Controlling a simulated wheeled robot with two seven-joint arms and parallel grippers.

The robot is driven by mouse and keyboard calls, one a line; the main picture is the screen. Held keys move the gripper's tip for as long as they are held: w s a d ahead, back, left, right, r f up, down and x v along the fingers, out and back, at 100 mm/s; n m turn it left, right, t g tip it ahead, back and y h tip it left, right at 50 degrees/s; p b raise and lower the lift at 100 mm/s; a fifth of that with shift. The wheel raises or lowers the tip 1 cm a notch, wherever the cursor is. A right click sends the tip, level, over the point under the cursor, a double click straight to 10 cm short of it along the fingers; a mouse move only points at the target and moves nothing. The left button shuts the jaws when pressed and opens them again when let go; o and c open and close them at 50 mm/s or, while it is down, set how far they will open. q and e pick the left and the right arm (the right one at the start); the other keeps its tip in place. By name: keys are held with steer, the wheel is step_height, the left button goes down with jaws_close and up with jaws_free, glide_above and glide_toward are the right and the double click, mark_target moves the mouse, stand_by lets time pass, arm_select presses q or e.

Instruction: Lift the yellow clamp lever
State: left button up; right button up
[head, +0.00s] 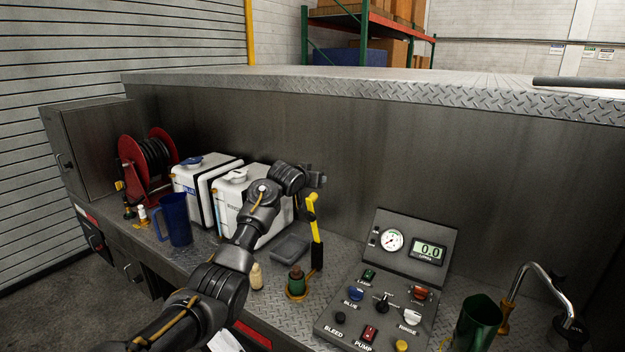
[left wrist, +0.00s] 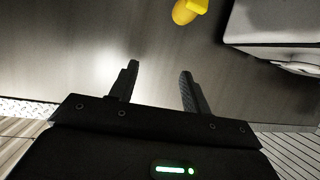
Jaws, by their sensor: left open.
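The yellow clamp lever (head: 314,222) stands nearly upright on the metal deck, beside a small green-and-brass fitting. Its lower end is black. My left arm reaches in from below, with the left gripper (head: 318,180) just above the lever's top end. In the left wrist view the left gripper (left wrist: 158,80) is open, with nothing between its fingers. A rounded yellow piece, seemingly the lever's end (left wrist: 186,12), shows at that view's top edge, beyond and apart from the fingertips. My right gripper is not in view.
A control panel (head: 335,326) with knobs and gauges stands right of the lever. White tanks (head: 226,205), a blue jug (head: 174,220) and a red hose reel (head: 133,178) are to the left. A green container (head: 476,325) and a tap (head: 515,285) are at right. A metal wall rises behind.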

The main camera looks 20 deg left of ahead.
arm_select(q)
steer(key=shift+s, duration=0.1)
steer(key=b+v, duration=0.3)
steer(key=v, duration=0.7)
steer(key=shift+s+r+b, duration=0.2)
steer(key=shift+s+b, duration=0.1)
steer(key=shift+b, duration=0.1)
steer(key=shift+d, duration=0.1)
